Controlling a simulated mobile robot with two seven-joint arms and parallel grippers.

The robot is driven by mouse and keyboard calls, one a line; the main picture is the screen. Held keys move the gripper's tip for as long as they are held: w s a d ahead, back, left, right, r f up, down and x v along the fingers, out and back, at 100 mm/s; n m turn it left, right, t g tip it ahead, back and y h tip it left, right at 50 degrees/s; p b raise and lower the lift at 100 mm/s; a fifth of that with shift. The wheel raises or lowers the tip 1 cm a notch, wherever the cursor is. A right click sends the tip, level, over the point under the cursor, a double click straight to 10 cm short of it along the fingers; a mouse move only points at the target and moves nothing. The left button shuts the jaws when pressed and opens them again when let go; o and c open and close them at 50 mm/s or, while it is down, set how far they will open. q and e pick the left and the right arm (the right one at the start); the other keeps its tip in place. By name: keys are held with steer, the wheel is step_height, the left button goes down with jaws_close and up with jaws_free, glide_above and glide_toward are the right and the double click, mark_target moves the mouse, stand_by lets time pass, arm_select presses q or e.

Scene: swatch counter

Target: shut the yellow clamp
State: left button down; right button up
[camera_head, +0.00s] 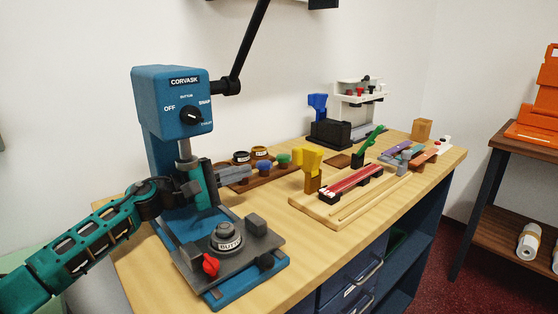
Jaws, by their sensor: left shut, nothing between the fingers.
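My left gripper (246,172) reaches in from the left, past the column of the blue press. Its grey fingers are shut and empty, pointing right, left of the clamp and apart from it in the picture. My right gripper is not in view.
The blue press (172,103) with a dial stands close around my left arm. A brown tray (246,184) of small pots lies by the gripper. The light board (335,215) carries red strips (350,182) and a green clamp (369,146). A blue clamp (317,105) stands behind. The counter's front middle is clear.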

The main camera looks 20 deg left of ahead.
mark_target(310, 162)
arm_select(q)
steer(key=shift+d, duration=0.1)
steer(key=x, duration=1)
steer(key=shift+p, duration=0.4)
